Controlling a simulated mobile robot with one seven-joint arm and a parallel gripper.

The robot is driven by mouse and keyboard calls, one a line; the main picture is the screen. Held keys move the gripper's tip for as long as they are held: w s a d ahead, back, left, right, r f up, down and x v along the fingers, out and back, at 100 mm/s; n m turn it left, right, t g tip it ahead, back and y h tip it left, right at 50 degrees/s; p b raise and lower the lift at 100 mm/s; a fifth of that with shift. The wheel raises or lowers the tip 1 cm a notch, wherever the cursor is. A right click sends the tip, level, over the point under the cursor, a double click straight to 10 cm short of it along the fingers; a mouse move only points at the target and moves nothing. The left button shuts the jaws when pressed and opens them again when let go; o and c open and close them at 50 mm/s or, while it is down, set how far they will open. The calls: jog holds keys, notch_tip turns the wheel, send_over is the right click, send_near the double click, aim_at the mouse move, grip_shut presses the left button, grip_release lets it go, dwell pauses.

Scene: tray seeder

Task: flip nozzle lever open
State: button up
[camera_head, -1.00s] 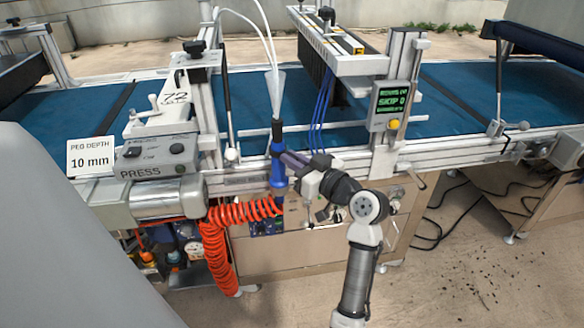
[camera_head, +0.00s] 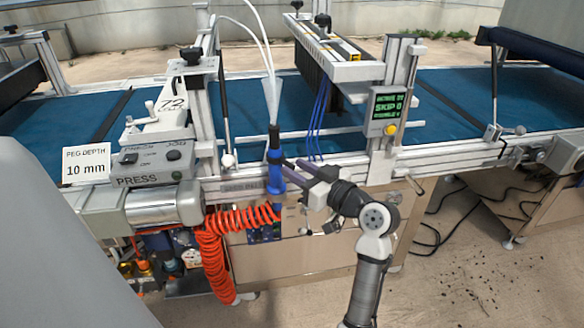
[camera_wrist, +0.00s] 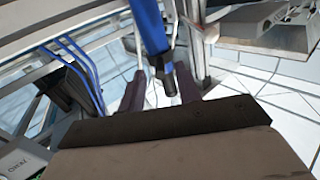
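The nozzle (camera_head: 275,172) is a blue upright body with a dark top, hanging under a clear cone with white tubes at the front rail of the machine. It also shows as a blue tube with a dark end in the wrist view (camera_wrist: 148,28). A separate lever on it cannot be made out. My gripper (camera_head: 279,163) reaches in from the right at the nozzle. In the wrist view my gripper (camera_wrist: 160,84) has its two dark fingers apart, with the nozzle's dark end appearing in the gap between them. Whether either finger touches it cannot be told.
A coiled orange hose (camera_head: 216,245) hangs below the nozzle. A press unit (camera_head: 150,165) stands to the left, and a green-text display (camera_head: 388,110) to the right. The blue belt (camera_head: 450,102) runs behind the rail. Open floor lies at the lower right.

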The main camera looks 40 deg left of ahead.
jog(key=s+d+b, duration=0.1)
jog(key=d, duration=1)
jog(key=shift+d, duration=0.15)
